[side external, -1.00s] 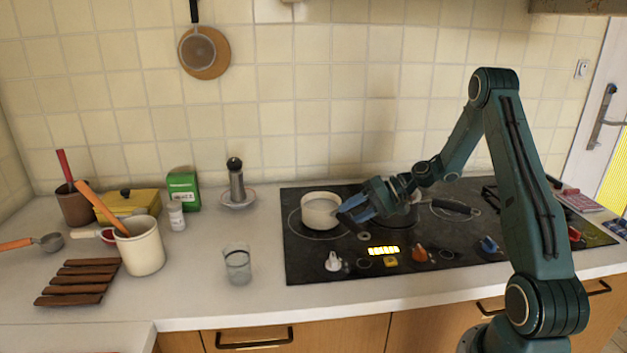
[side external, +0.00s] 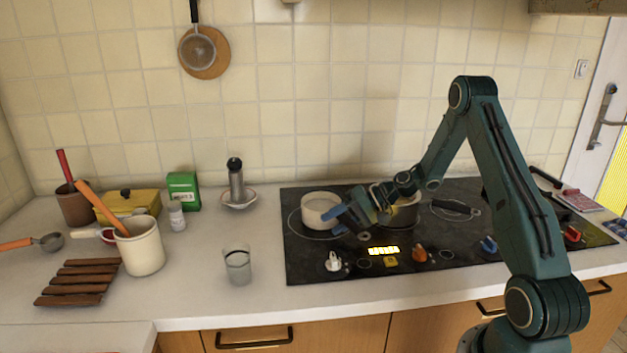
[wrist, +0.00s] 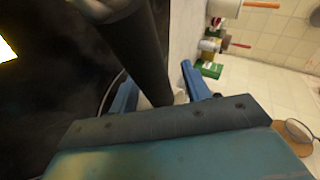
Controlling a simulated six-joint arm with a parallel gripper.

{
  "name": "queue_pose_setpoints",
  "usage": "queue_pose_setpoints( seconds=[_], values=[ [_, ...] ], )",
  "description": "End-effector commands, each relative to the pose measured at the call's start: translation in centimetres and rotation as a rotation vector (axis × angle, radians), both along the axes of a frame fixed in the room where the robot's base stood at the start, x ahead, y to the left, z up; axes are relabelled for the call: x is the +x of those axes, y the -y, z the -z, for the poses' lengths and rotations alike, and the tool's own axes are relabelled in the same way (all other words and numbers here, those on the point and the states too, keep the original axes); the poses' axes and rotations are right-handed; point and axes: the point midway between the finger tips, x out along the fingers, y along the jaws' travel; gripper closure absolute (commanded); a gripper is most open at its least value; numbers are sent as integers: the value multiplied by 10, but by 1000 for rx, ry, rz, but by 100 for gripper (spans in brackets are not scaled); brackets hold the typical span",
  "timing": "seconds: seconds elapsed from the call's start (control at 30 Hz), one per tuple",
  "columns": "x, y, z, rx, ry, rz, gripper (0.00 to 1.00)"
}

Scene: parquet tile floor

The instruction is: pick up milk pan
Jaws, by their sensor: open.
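The milk pan (side external: 319,211) is a cream-white pot standing upright on the left burner of the black hob. My gripper (side external: 350,214) is at the pan's right side, low over the hob, with its blue fingers apart. In the wrist view, the open fingers (wrist: 157,82) have a thick dark bar, which looks like the pan's handle (wrist: 140,55), running between them. I cannot tell whether either finger touches it. A small pale patch shows between the fingers. The gripper hides the handle in the side view.
A second pot (side external: 405,212) stands close behind my gripper, partly hidden. A dark-handled pan (side external: 452,208) lies further right. Knobs line the hob's front. A glass (side external: 237,264) stands left of the hob, a pepper mill (side external: 236,182) behind. The counter between is clear.

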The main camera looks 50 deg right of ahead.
Motion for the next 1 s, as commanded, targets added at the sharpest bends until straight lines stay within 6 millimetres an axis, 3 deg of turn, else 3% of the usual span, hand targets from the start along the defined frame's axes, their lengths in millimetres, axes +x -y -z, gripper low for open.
queue_pose_setpoints(
  seconds=[0.1,0.33,1.0],
  values=[
    [0,0,0,0,0,0,56],
    [0,0,0,0,0,0,100],
    [1,1,-13,-4,10,-1,100]
  ],
)
